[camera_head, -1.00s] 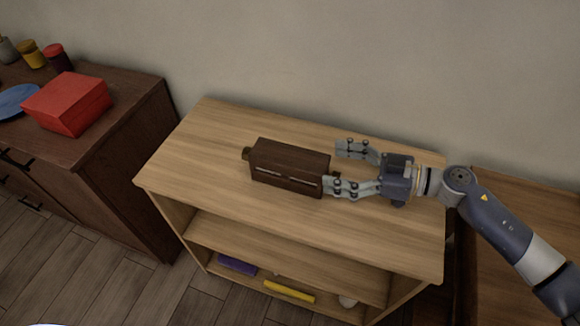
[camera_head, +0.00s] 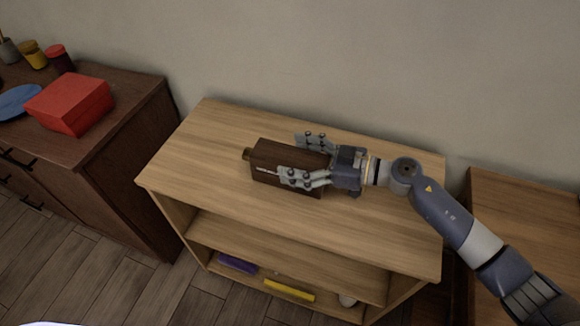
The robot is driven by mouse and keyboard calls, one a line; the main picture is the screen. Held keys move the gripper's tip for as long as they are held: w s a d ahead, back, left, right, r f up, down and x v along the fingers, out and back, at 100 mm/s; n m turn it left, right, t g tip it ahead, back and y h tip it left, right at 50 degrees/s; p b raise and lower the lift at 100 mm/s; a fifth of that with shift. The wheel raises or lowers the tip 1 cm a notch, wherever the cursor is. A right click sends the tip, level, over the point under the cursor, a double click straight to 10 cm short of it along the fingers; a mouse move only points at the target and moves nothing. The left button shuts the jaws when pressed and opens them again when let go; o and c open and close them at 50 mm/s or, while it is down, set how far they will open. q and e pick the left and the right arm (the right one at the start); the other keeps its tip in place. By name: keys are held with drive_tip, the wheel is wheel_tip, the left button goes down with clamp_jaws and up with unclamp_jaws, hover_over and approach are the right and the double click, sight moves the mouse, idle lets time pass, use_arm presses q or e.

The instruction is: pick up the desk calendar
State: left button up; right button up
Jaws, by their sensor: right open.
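The desk calendar (camera_head: 270,157) looks like a dark brown wooden block with a small brass-coloured knob on its left end and a pale strip on its front. It lies on the top of a light wooden shelf unit (camera_head: 390,207). My right gripper (camera_head: 300,158) is open, with one finger along the block's front side and the other by its back side. The fingers and palm hide the block's right part. I cannot tell whether the fingers touch it. My left gripper is not in view.
A dark cabinet (camera_head: 130,115) at the left carries a red box (camera_head: 70,104), a blue plate (camera_head: 17,101) and several jars. A purple item (camera_head: 238,264) and a yellow item (camera_head: 289,290) lie on the lower shelf. The unit's top is otherwise clear. A wall stands behind.

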drive_tip(key=c, duration=1.2)
drive_tip(key=shift+r, duration=0.1)
